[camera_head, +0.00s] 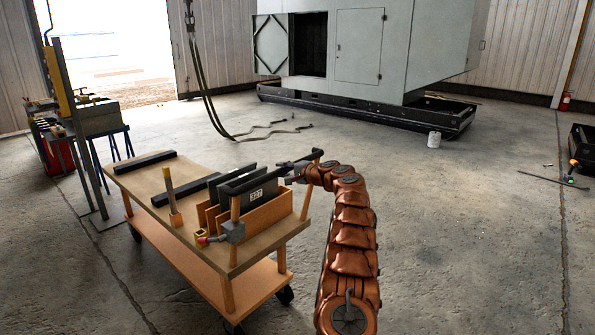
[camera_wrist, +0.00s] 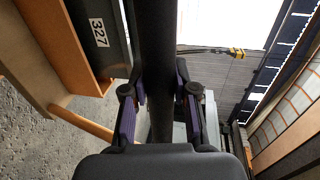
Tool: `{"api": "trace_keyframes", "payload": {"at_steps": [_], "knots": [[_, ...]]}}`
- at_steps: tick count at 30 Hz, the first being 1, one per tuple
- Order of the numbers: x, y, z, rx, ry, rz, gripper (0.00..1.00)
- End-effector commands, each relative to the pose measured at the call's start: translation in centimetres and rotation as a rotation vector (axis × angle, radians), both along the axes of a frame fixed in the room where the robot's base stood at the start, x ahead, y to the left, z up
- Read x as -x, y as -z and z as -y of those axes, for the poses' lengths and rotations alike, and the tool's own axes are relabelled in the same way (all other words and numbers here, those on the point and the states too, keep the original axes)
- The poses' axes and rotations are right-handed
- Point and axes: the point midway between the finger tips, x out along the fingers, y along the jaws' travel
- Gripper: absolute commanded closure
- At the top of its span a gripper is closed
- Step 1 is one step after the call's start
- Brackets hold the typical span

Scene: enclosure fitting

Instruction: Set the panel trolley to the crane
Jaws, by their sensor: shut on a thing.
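The panel trolley (camera_head: 140,180) is a wooden-topped cart with orange legs, a lower shelf and dark castors, standing left of centre. A black handle bar (camera_head: 250,181) spans its near right end. My gripper (camera_head: 294,172) is shut on this bar near its right end; the wrist view shows the purple-padded fingers on both sides of the bar (camera_wrist: 156,45). A dark panel marked 327 (camera_head: 262,192) stands in a wooden rack on the trolley, also seen in the wrist view (camera_wrist: 98,32). Dark crane slings (camera_head: 203,85) hang at the back, their lower ends on the floor.
A large grey enclosure (camera_head: 358,45) stands on a black skid behind. A workbench (camera_head: 98,118) and upright post stand at left. A dark crate (camera_head: 580,148) is at right. Open floor lies between trolley and enclosure.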

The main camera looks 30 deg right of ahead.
Motion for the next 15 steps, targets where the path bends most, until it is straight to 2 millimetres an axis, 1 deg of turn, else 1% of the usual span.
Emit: {"api": "trace_keyframes", "payload": {"at_steps": [3,6,15], "knots": [[-0.7,0.1,-0.8,0.0,-0.006,-0.002,1.0],[-1.1,0.0,-1.1,0.002,-0.008,0.0,1.0],[-1.4,-0.2,-1.4,0.001,-0.008,0.002,1.0]]}}
